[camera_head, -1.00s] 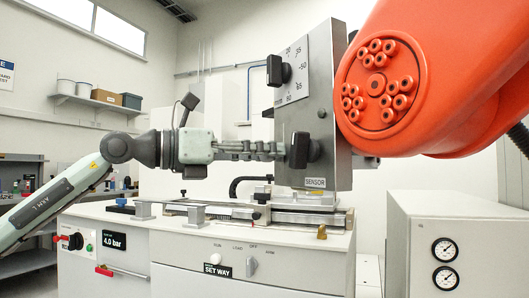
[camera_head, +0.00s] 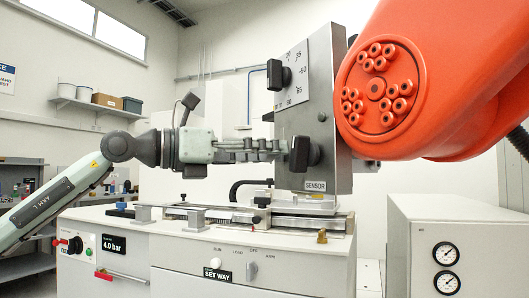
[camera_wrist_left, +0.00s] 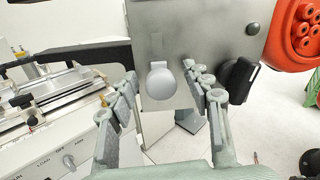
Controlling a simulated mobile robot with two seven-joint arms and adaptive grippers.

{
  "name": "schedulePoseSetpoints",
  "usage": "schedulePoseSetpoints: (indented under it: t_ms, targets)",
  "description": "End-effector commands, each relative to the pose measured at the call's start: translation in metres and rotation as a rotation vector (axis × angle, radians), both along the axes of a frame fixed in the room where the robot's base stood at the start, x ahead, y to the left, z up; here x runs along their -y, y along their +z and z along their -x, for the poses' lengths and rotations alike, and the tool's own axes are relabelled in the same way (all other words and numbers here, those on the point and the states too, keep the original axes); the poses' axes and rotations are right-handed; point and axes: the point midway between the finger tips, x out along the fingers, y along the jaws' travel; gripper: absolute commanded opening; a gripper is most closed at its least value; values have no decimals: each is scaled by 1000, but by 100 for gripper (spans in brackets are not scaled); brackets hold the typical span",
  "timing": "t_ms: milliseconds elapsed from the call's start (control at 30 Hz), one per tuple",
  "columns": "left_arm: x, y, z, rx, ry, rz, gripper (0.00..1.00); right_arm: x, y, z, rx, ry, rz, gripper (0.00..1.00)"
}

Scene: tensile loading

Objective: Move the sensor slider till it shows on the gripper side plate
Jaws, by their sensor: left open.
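A tall grey metal plate labelled SENSOR (camera_head: 318,130) stands above the bench rail in the head view. Its side carries a numbered dial with a black knob (camera_head: 276,74) and a lower black knob (camera_head: 302,154). My left gripper (camera_head: 283,149) is open, its fingertips close to the lower knob; the head view does not show whether they touch. In the left wrist view the open fingers (camera_wrist_left: 165,92) have a silver disc (camera_wrist_left: 160,80) between them, and a black knob (camera_wrist_left: 238,80) lies right of the fingers. I cannot tell which part is the slider.
A bench machine (camera_head: 200,262) with a rail, pressure readout and SET WAY switch lies below. A big orange part with bolts (camera_head: 430,80) crowds the upper right. A gauge cabinet (camera_head: 455,245) stands at the right. A black bar (camera_wrist_left: 80,52) lies left in the wrist view.

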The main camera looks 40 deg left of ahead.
Motion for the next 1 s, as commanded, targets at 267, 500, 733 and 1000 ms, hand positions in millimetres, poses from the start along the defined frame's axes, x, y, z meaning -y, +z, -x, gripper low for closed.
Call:
schedulePoseSetpoints:
  t_ms: [267, 500, 733, 1000]
  targets:
    - [-10, 1, 17, 5, 0, 5, 49, -1, -2, 1, -3, -2, -2, 0]
    - [-36, 2, 62, 7, -1, 6, 49, 0, -1, 0, -2, -1, -1, 0]
    - [-55, 1, 94, 3, 0, 3, 49, 0, -1, 0, -1, 0, 0, 0]
    - [-61, 0, 104, 0, 0, 0, 49, 0, -1, 0, -1, 0, 0, 0]
